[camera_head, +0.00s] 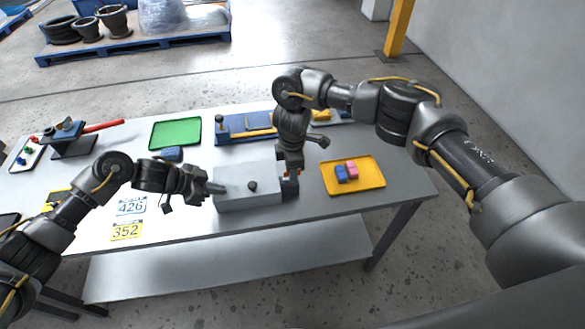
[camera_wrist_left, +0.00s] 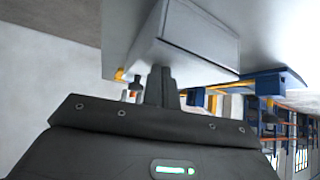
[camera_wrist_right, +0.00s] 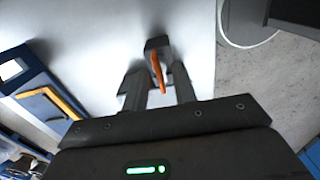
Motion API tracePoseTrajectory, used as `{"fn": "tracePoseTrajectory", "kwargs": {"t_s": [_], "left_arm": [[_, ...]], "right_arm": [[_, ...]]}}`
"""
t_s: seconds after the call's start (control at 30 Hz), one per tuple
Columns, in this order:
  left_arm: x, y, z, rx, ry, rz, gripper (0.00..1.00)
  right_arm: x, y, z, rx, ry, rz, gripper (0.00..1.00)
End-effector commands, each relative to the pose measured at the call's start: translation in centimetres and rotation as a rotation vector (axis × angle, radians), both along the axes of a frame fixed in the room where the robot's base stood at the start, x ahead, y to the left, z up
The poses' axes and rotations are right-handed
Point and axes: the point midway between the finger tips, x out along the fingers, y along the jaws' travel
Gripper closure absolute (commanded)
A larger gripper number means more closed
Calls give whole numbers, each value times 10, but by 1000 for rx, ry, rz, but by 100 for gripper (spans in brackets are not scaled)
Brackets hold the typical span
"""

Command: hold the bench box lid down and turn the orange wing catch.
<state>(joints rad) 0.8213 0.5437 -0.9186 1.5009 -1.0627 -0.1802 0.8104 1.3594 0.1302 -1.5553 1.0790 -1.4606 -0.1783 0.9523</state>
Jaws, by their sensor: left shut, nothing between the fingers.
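The grey bench box (camera_head: 232,181) stands near the front of the table; its pale lid also fills the upper middle of the left wrist view (camera_wrist_left: 195,35). A dark round knob (camera_head: 252,186) shows on it. My left gripper (camera_head: 214,188) is shut and empty, its tips at the box's left edge; I cannot tell whether they touch the lid. The orange wing catch (camera_wrist_right: 158,72) stands in front of a dark block (camera_wrist_right: 157,45) in the right wrist view. My right gripper (camera_wrist_right: 158,88) is open, its fingers on either side of the catch, with gaps visible.
An orange tray (camera_head: 371,186) with blue and pink blocks (camera_head: 346,171) lies right of the box. A blue fixture (camera_head: 232,127) and a green tray (camera_head: 175,134) lie behind. Number plates (camera_head: 127,231) lie front left. A red-handled tool (camera_head: 100,127) stands at the back left.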

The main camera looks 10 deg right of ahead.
Motion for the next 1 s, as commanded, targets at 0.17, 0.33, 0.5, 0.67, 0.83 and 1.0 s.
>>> {"fn": "tracePoseTrajectory", "kwargs": {"t_s": [0.17,0.33,0.5,0.67,0.83,1.0], "left_arm": [[-4,1,-6,9,11,-3,100],[-4,1,-6,9,12,-4,100],[-4,1,-6,9,12,-4,100],[-4,1,-6,9,12,-4,100],[-4,1,-6,9,12,-4,100],[-4,1,-6,9,11,-5,100]], "right_arm": [[1,0,18,0,-6,3,73],[1,-1,54,-1,-7,3,73],[0,-1,88,-1,-6,1,73],[0,-1,109,-1,-4,0,73],[-1,-1,119,0,-2,-1,73],[-1,-1,120,0,-1,-1,73]]}}
